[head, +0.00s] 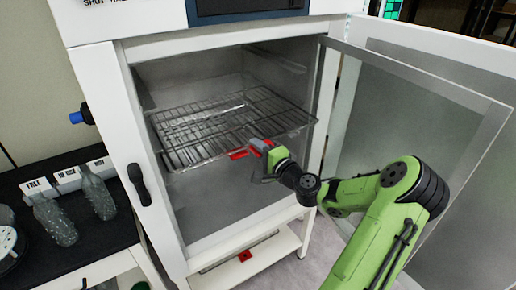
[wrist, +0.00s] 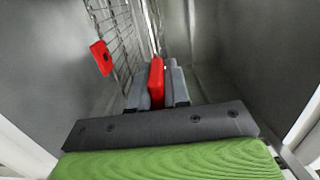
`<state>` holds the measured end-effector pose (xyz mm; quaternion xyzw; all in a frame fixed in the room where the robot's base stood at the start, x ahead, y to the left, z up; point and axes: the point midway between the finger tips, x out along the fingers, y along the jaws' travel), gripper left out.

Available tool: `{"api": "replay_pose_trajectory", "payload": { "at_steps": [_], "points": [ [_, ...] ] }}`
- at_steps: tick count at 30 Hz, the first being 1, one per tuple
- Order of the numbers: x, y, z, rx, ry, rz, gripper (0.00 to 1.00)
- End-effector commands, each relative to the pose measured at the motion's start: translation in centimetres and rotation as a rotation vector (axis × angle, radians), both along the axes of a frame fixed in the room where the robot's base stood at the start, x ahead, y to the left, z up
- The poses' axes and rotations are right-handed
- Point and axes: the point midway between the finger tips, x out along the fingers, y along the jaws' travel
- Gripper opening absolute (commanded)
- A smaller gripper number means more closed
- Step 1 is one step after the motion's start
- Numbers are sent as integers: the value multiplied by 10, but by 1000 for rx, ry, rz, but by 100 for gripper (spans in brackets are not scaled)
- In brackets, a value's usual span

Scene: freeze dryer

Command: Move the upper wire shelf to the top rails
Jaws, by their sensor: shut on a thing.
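The wire shelf (head: 205,130) is inside the open chamber at about mid height, a flat metal grid with its front edge near the opening. A red tag (head: 238,154) hangs at its front; in the wrist view the red tag (wrist: 101,58) is beside the wire grid (wrist: 128,45). My gripper (head: 262,149) is at the shelf's front edge, right of the tag. Its fingers are shut on a red piece (wrist: 156,82) at the shelf's front. A rail (head: 278,60) shows on the right wall, above the shelf. Whether the shelf's sides rest on rails is unclear.
The glass inner door (head: 420,110) stands open at the right, close to my arm. The chamber's left frame (head: 150,150) bears a black latch (head: 139,184). Free room lies above and below the shelf. Glass bottles (head: 55,220) stand at the left. Another red tag (head: 245,256) shows below the cabinet.

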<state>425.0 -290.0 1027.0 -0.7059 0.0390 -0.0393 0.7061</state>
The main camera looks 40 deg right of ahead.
Motion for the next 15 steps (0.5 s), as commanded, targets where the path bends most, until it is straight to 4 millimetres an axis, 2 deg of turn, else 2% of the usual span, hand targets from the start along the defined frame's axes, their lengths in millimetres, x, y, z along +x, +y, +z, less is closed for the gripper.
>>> {"api": "replay_pose_trajectory", "payload": {
  "at_steps": [8, 15],
  "points": [
    [0, 0, 0, 0, 2, 0, 0],
    [0, 0, 12, -1, 0, 0, 0]
  ]
}}
